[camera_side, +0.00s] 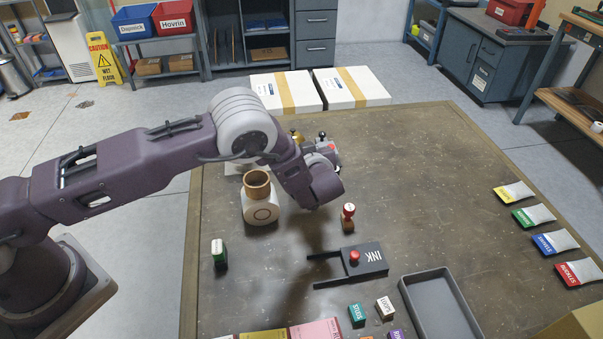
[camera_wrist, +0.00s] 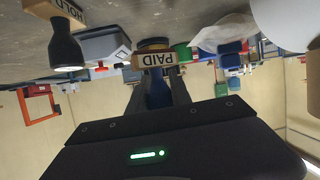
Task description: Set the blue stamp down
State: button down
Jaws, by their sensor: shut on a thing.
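The blue stamp shows in the wrist view. Its blue handle (camera_wrist: 158,92) sits between the fingers of my gripper (camera_wrist: 158,98), and its wooden block (camera_wrist: 160,60) reads "PAID". My gripper is shut on the handle. The picture is upside down, so I cannot tell whether the block touches the table. In the side view my arm reaches over the back half of the table (camera_side: 420,165), and it hides the fingers and the blue stamp.
A black-handled stamp (camera_wrist: 66,50) reading "HOLD" stands close by. The table's middle right is clear.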

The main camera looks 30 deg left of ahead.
notch_tip(320, 180, down, 5)
jog(key=shift+f, duration=0.2)
jog(key=shift+f, duration=0.15)
jog(key=c, duration=1.2)
grip_release()
jog(key=shift+o, duration=0.2)
